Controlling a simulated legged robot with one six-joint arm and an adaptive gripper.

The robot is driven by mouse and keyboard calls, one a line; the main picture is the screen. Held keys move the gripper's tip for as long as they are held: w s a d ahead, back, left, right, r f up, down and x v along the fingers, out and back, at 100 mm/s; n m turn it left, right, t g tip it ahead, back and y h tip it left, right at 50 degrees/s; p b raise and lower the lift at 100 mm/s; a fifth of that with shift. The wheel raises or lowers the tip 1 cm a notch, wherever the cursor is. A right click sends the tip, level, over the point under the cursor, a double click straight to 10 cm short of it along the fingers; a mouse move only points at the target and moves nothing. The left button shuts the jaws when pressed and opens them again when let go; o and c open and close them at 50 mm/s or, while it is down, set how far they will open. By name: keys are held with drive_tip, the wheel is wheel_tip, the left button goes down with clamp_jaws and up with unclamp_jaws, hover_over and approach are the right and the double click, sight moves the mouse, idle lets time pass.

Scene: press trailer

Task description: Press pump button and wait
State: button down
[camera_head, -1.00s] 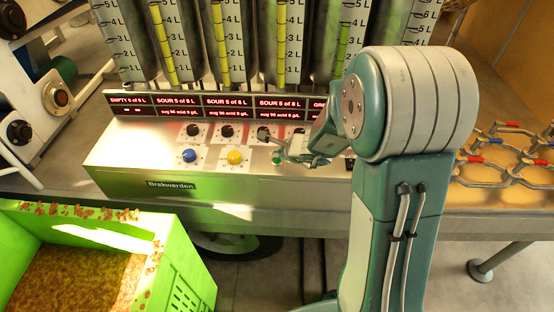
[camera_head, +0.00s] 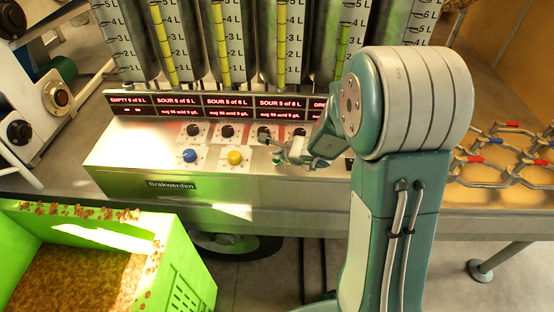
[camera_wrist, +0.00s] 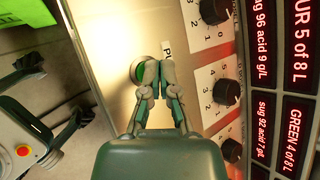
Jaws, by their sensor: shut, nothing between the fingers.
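A control box (camera_head: 120,160) labelled Brakwarden carries dials and coloured buttons. The green pump button (camera_head: 277,161) is at the right of the button row, partly hidden by my gripper (camera_head: 283,154). In the wrist view my gripper (camera_wrist: 152,76) is shut and empty, its fingertips right at the green button (camera_wrist: 137,71). The fingertips cover part of the button and of the label (camera_wrist: 166,53) beside it, where only "PU" reads. I cannot tell whether the tips touch the button or how far it is pressed.
A blue button (camera_head: 189,156) and a yellow button (camera_head: 234,158) are left of the green one. Black dials and red displays (camera_head: 228,107) sit above, with graduated tubes (camera_head: 222,45) behind.

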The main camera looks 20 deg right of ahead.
drive_tip(key=shift+f, duration=0.4)
idle(0.6)
drive_tip(key=shift+r, duration=0.85)
drive_tip(key=shift+r, duration=2.5)
wheel_tip(320, 180, up, 10)
drive_tip(key=shift+s, duration=0.1)
